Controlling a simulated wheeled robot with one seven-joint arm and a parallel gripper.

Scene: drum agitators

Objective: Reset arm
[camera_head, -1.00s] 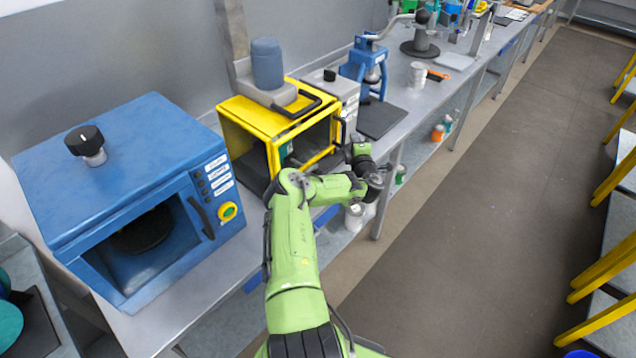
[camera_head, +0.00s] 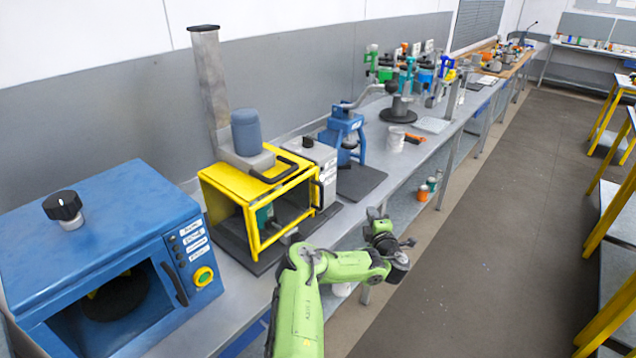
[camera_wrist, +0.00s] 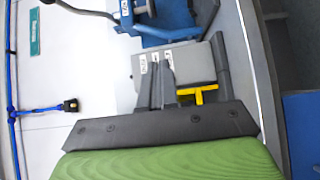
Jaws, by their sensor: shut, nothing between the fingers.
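My gripper shows in the wrist view (camera_wrist: 161,88) as two dark, slim fingers close together, with nothing seen between them. In the head view, my green arm is bent at the elbow. Its dark wrist end is raised in front of the bench's front edge, right of the yellow-framed machine (camera_head: 262,205). The fingers are too small to make out clearly there. My arm appears clear of the machines.
A blue oven-like machine (camera_head: 130,225) stands at the left of the bench, its dark chamber visible. Behind the yellow machine are a grey labelled box (camera_head: 318,160), a blue press (camera_head: 345,130) and a white cup (camera_head: 396,140). The aisle floor (camera_head: 470,240) is open; yellow-legged tables line the right.

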